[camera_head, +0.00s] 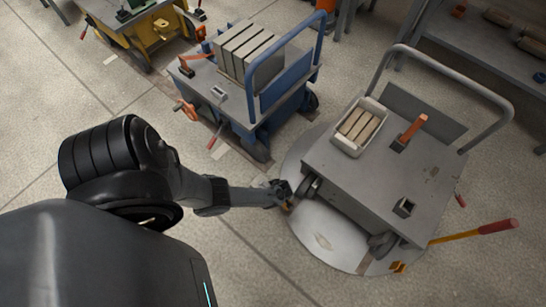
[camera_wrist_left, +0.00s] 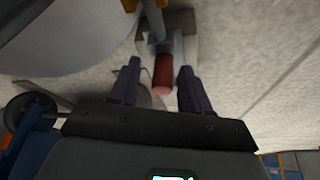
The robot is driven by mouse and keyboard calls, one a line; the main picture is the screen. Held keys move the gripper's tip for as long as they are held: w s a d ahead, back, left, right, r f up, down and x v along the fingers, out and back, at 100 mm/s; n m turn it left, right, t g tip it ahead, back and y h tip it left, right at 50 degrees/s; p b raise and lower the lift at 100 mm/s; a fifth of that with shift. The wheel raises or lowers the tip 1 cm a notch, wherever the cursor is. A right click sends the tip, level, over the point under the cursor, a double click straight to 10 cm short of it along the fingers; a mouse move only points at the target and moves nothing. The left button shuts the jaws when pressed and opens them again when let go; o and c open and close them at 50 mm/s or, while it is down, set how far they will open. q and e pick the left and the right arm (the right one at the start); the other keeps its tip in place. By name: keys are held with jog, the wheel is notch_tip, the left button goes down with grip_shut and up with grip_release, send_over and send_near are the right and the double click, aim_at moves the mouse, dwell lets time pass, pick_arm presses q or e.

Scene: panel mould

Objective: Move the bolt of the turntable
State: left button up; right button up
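The turntable (camera_head: 325,243) is a round pale metal plate set in the floor, and a grey cart (camera_head: 375,170) stands on it. My left gripper (camera_head: 284,193) is at the turntable's left edge, beside the cart. In the left wrist view my left gripper (camera_wrist_left: 160,68) is open, one finger on each side. A red cylindrical handle (camera_wrist_left: 163,76), seemingly the turntable's bolt, shows between the fingers, with a gap on both sides. Whether it lies fully between the fingertips or beyond them I cannot tell. In the head view the handle is hidden by the gripper. My right gripper is in no view.
The grey cart carries a tray of bars (camera_head: 359,127) and has a tube handle. A yellow lever with a red grip (camera_head: 497,227) sticks out at the right. A blue cart (camera_head: 262,78) with grey slabs stands behind my gripper. A grey bench (camera_head: 480,35) is at top right.

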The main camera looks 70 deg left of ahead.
pick_arm(q)
jog(key=shift+s+a+r, duration=0.1)
jog(key=shift+r+p, duration=0.25)
jog(key=shift+p, duration=0.1)
jog(key=p+v, duration=0.7)
jog(key=v, duration=0.3)
jog(key=shift+d+p, duration=0.25)
jog(key=shift+p, duration=0.1)
